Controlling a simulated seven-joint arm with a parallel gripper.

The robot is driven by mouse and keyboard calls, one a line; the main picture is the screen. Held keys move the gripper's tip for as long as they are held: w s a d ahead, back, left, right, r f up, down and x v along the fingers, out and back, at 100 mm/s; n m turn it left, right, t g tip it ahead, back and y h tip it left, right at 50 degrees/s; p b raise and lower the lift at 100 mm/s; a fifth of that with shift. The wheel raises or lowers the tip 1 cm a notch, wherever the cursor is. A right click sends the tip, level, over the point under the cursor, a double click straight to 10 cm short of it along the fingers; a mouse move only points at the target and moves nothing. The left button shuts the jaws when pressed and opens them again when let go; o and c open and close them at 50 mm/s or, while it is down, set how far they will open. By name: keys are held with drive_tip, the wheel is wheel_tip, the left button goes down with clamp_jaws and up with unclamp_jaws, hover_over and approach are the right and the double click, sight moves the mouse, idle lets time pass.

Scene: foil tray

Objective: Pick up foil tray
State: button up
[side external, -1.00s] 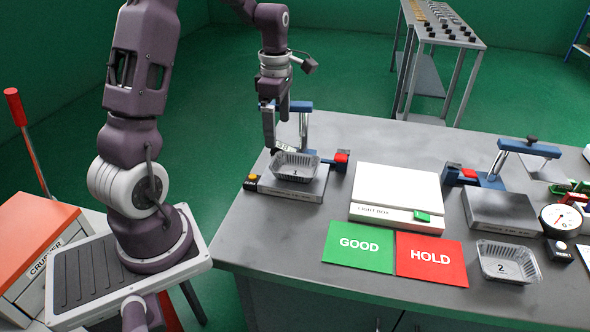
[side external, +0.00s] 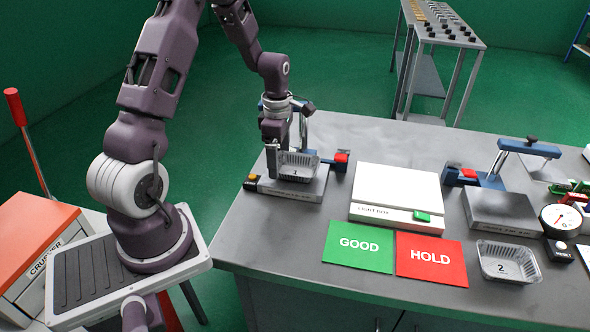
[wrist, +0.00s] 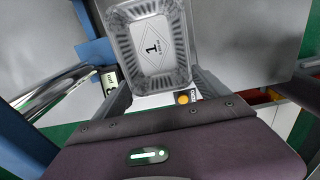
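A clear ribbed foil tray marked 1 (side external: 298,170) sits on a grey fixture block (side external: 292,189) at the left of the bench. The tray also shows in the wrist view (wrist: 150,45), at the top middle, open side up. My gripper (side external: 288,158) is low over this tray with its fingers apart. One finger is at the tray's left side and the other is near its far side. In the wrist view the fingers lie on either side of the tray's near end; contact cannot be told. A second foil tray marked 2 (side external: 508,263) lies at the bench's front right.
A white light box (side external: 397,193) is to the right. Green GOOD (side external: 358,247) and red HOLD (side external: 431,259) mats lie in front. A second clamp fixture (side external: 499,209) and a dial gauge (side external: 561,221) are farther right.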

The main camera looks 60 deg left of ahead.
drive_tip(key=c, duration=0.3)
wheel_tip(320, 180, up, 18)
drive_tip(key=shift+r, duration=0.1)
drive_tip(key=shift+c, duration=0.2)
